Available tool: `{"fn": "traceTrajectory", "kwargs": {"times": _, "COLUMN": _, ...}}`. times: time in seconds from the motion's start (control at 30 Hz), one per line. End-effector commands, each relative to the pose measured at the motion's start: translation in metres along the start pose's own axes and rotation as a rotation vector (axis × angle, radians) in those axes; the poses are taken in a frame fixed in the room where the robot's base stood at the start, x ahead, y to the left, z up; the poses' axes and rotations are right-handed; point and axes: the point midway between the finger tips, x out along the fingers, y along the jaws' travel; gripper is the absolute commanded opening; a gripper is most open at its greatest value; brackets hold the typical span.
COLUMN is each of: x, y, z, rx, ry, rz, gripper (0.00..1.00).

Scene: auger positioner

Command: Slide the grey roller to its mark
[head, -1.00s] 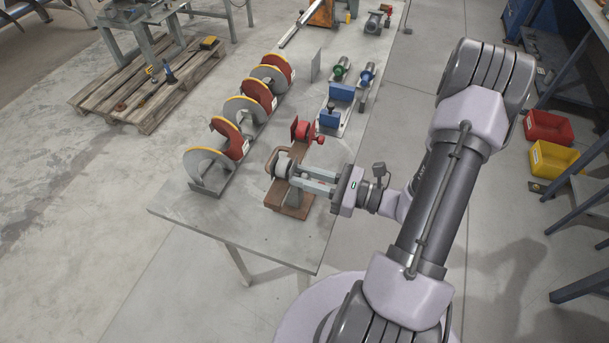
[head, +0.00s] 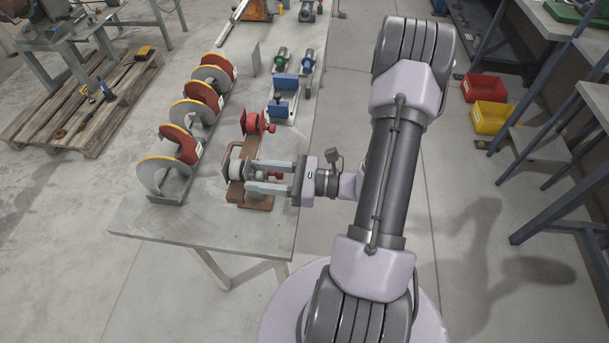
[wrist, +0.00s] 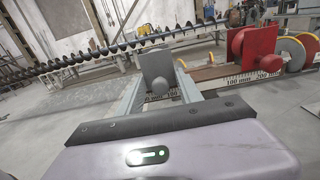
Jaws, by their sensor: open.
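The grey roller (head: 236,166) sits on a brown base (head: 250,204) near the table's front end. In the wrist view the grey roller's stand (wrist: 157,66) shows as a grey plate with a round knob, between my fingers. My gripper (head: 249,174) is open and reaches in from the right, with its two fingers on either side of the grey part. I cannot tell whether they touch it. A scale (wrist: 242,79) with millimetre numbers runs along the base. A red roller stand (head: 251,122) stands farther along, to the right in the wrist view (wrist: 252,50). The mark itself is not clear.
A rack of red and grey auger discs with yellow rims (head: 190,115) stands left of the base. A blue vise-like block (head: 281,105) and green and blue cylinders stand behind. Bare table (head: 190,222) lies in front. Red (head: 484,88) and yellow bins (head: 490,117) lie far right.

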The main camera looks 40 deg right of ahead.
Motion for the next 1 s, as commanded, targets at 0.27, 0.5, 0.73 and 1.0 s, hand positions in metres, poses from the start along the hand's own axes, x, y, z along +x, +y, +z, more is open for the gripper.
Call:
{"fn": "traceTrajectory", "kwargs": {"times": 0.27, "x": -0.064, "y": -0.002, "z": 0.003, "rx": 0.0, "ry": 0.0, "rz": -0.008, "gripper": 0.42}}
{"fn": "traceTrajectory", "kwargs": {"times": 0.5, "x": -0.138, "y": -0.001, "z": 0.002, "rx": 0.0, "ry": 0.0, "rz": -0.006, "gripper": 0.42}}
{"fn": "traceTrajectory", "kwargs": {"times": 0.73, "x": -0.17, "y": -0.001, "z": 0.0, "rx": 0.0, "ry": 0.001, "rz": -0.001, "gripper": 0.42}}
{"fn": "traceTrajectory", "kwargs": {"times": 1.0, "x": -0.172, "y": 0.0, "z": 0.0, "rx": 0.001, "ry": 0.0, "rz": 0.0, "gripper": 0.42}}
